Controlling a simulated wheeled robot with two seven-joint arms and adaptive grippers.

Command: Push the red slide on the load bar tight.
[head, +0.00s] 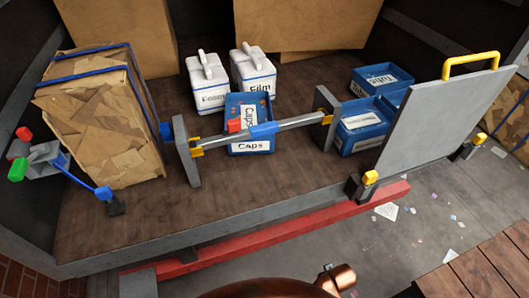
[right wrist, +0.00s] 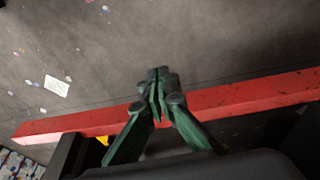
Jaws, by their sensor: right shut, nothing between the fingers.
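The load bar (head: 300,122) is a grey bar across the truck bed, between a grey end plate at the left and a smaller one at the right, with yellow fittings at both ends. The small red slide (head: 234,125) sits on the bar, left of a blue sleeve (head: 263,131). How tight it is cannot be told. My right gripper (right wrist: 158,80) has dark green fingers, shut and empty, in the right wrist view above the red beam (right wrist: 235,97) and grey ground. The load bar is not in that view. My left gripper is not in view.
A strapped cardboard bale (head: 95,120) stands left of the bar. White jugs (head: 207,82) and blue bins (head: 383,75) stand behind it. A grey panel with a yellow handle (head: 470,63) rises at the right.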

